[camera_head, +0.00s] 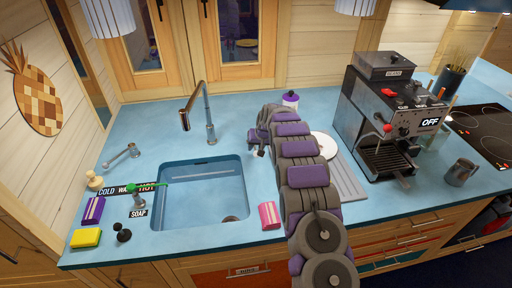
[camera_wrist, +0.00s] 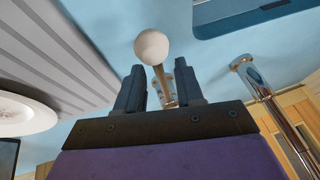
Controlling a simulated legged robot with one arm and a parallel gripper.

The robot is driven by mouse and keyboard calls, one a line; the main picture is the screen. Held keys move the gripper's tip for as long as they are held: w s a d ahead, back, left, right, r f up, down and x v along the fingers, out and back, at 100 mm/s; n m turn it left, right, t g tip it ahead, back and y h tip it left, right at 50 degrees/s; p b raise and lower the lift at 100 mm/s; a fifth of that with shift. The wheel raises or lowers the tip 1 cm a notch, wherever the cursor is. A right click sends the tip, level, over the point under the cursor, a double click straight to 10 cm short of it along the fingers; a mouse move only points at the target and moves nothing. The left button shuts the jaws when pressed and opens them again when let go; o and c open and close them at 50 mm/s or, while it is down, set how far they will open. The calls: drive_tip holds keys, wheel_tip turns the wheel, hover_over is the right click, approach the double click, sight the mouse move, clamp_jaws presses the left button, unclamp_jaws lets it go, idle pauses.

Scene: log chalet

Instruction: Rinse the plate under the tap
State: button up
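The white plate (camera_head: 325,145) lies on the grey ribbed drainboard (camera_head: 348,182) right of the sink, partly hidden by my arm. Its edge also shows at the left of the wrist view (camera_wrist: 24,113). The metal tap (camera_head: 207,112) stands behind the blue sink (camera_head: 178,214); its post shows in the wrist view (camera_wrist: 272,104). The sink holds no plate that I can see. My gripper (camera_wrist: 159,84) is open over the counter between sink and drainboard. A white ball on a thin stem (camera_wrist: 152,47) shows beyond and between the fingers; I cannot tell whether they touch it.
A green lever (camera_head: 146,186) sits by the COLD/WARM/HOT label at the sink's left. A yellow sponge (camera_head: 86,238) and a pink item (camera_head: 269,215) lie by the front edge. A coffee machine (camera_head: 387,110), a mug (camera_head: 460,172) and a hob (camera_head: 483,128) stand right.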

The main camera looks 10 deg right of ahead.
drive_tip(key=shift+c, duration=0.4)
clamp_jaws()
idle(1.0)
